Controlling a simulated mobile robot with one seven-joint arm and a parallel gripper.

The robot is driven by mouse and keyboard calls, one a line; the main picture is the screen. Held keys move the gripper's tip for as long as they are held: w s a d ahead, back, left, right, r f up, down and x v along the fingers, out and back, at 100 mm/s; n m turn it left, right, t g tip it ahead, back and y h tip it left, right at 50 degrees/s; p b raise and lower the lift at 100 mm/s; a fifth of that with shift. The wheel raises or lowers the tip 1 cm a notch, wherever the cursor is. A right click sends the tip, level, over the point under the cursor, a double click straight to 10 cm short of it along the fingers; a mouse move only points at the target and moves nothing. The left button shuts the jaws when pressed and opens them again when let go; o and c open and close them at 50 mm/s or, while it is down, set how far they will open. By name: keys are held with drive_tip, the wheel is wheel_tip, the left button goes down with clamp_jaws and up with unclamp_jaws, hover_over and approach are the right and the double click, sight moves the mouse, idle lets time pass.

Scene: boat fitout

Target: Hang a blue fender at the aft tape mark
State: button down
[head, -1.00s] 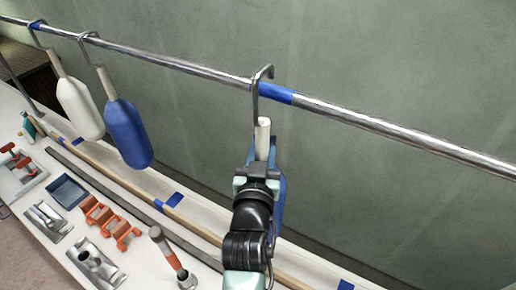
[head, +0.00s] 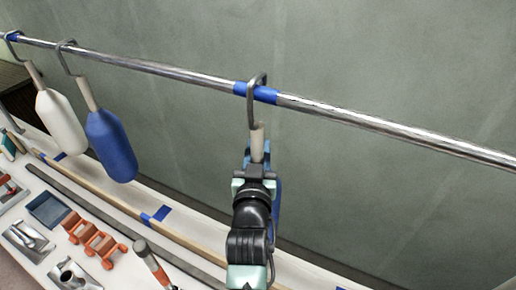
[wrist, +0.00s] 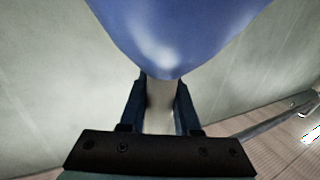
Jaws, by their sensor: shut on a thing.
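My gripper (head: 256,160) is shut on the pale neck of a blue fender (head: 277,200). Most of this fender's body is hidden behind my arm in the head view. In the wrist view, the blue body (wrist: 180,35) fills the top, and the pale neck (wrist: 159,100) is between the fingers (wrist: 160,105). The fender's metal hook (head: 251,108) curves over the steel rail (head: 370,121) within the blue tape mark (head: 241,88). I cannot tell whether the hook rests on the rail or is just above it.
A white fender (head: 60,118) and another blue fender (head: 111,145) hang from the rail at left. Below is a bench with a blue tray (head: 48,210), orange clamps (head: 97,243), metal fittings (head: 27,240) and a wooden strip (head: 105,197). The rail right of the tape is clear.

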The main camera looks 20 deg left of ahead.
idle(0.3)
drive_tip(key=c, duration=0.6)
unclamp_jaws()
drive_tip(key=shift+o, duration=0.3)
drive_tip(key=shift+f, duration=0.25)
drive_tip(key=s+d+b, duration=0.2)
drive_tip(key=s+b, duration=0.2)
drive_tip(key=s, duration=0.8)
drive_tip(key=d+r+m+t+h, duration=0.1)
drive_tip(key=d+r+t, duration=0.15)
drive_tip(key=r, duration=0.75)
drive_tip(key=d+r+t, duration=0.2)
drive_tip(key=d+r, duration=0.1)
drive_tip(key=r, duration=0.8)
drive_tip(key=s+d+r+t, duration=0.1)
drive_tip(key=s+d+r, duration=0.1)
drive_tip(key=r, duration=0.4)
drive_tip(key=s+d+r+t+h, duration=0.1)
drive_tip(key=s+r+t, duration=0.1)
drive_tip(key=r, duration=0.4)
drive_tip(key=s+d+r+m+t+h, duration=0.1)
drive_tip(key=s+d+r+t, duration=0.1)
drive_tip(key=s+r, duration=0.2)
wheel_tip(320, 180, up, 3)
drive_tip(key=shift+s+d+r, duration=0.1)
drive_tip(key=shift+s+d, duration=0.2)
